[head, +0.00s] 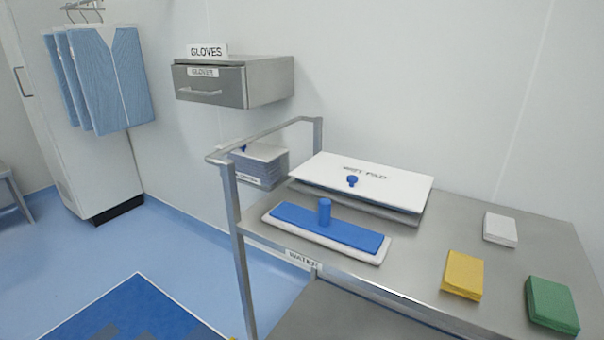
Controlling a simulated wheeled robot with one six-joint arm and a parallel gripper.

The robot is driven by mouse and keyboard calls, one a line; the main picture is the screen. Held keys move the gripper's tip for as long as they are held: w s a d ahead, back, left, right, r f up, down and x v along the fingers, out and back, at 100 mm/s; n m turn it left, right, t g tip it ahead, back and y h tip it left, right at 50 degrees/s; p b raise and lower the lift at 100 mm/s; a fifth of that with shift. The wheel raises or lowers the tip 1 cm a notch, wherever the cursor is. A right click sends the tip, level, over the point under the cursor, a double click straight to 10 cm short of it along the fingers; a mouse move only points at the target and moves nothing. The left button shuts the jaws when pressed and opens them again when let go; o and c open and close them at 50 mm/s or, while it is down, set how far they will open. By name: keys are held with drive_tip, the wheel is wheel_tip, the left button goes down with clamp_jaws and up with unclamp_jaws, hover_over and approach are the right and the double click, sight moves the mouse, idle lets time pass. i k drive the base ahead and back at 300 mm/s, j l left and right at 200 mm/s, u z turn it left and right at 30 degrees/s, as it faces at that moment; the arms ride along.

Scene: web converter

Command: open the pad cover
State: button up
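The cover looks closed, though slightly tilted in the picture. What is under it is hidden. My gripper is not in view.
A blue-topped white pad (350,233) with an upright blue handle (324,211) lies in front of the tray. Yellow (463,275), green (551,304) and white (500,229) blocks sit to the right. A metal rail (262,138) borders the cart's left end. A gloves drawer (232,82) hangs on the wall.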

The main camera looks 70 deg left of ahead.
sight(406, 190)
drive_tip(key=u, duration=1.8)
